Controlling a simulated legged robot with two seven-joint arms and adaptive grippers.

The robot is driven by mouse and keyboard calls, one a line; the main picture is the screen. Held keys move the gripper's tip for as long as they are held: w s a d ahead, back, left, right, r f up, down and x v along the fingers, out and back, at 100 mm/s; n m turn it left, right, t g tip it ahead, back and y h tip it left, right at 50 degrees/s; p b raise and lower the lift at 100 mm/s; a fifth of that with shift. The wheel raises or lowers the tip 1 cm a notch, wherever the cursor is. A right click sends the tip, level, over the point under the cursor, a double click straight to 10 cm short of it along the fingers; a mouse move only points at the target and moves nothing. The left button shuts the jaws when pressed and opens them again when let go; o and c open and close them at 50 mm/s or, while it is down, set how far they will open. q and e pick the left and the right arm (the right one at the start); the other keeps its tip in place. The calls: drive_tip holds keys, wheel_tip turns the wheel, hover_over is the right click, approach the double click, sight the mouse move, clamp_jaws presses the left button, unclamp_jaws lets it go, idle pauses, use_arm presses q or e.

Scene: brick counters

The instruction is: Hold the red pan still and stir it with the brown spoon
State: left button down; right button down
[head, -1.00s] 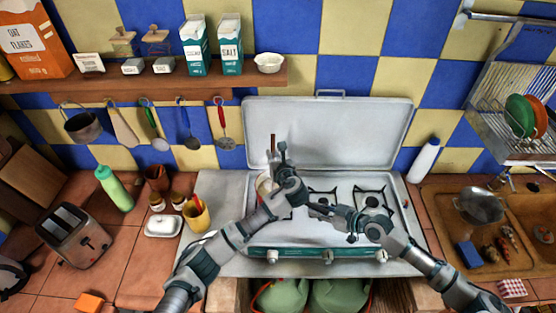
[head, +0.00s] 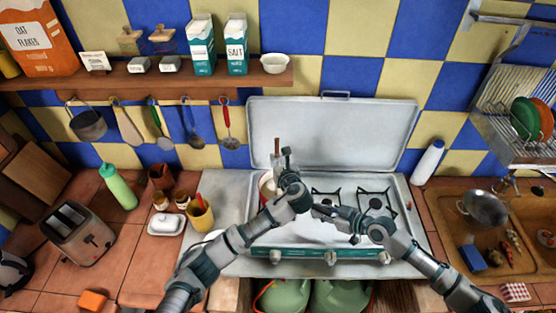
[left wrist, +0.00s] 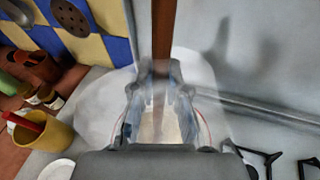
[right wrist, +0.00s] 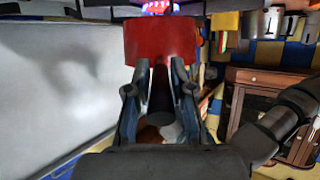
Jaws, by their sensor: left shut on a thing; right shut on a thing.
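The red pan (head: 264,187) sits over the left part of the stove, mostly hidden behind my left gripper; its red side fills the top middle of the right wrist view (right wrist: 160,40). My left gripper (head: 286,158) is shut on the brown spoon (head: 277,146), whose handle stands upright between the fingers (left wrist: 163,35). The pan's pale inside shows blurred below in the left wrist view (left wrist: 160,125). The spoon's lower end is hidden. My right gripper (head: 318,209) is shut on the pan's dark handle (right wrist: 160,92), coming in from the right.
The stove (head: 300,240) has free burners on its right, and its raised lid (head: 335,130) stands behind. A yellow cup (head: 200,215), a white butter dish (head: 166,225) and a green bottle (head: 118,187) stand left. A sink (head: 485,235) lies right.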

sight(278, 139)
use_arm(q)
drive_tip(key=shift+w+r, duration=0.25)
drive_tip(key=shift+r, duration=1.05)
drive_tip(key=shift+w+r, duration=0.3)
drive_tip(key=shift+r, duration=1)
drive_tip(key=shift+w+r, duration=0.25)
drive_tip(key=shift+r, duration=1.05)
drive_tip(key=shift+r, duration=2.5)
use_arm(e)
drive_tip(key=c, duration=0.9)
unclamp_jaws()
drive_tip(key=shift+d, duration=0.1)
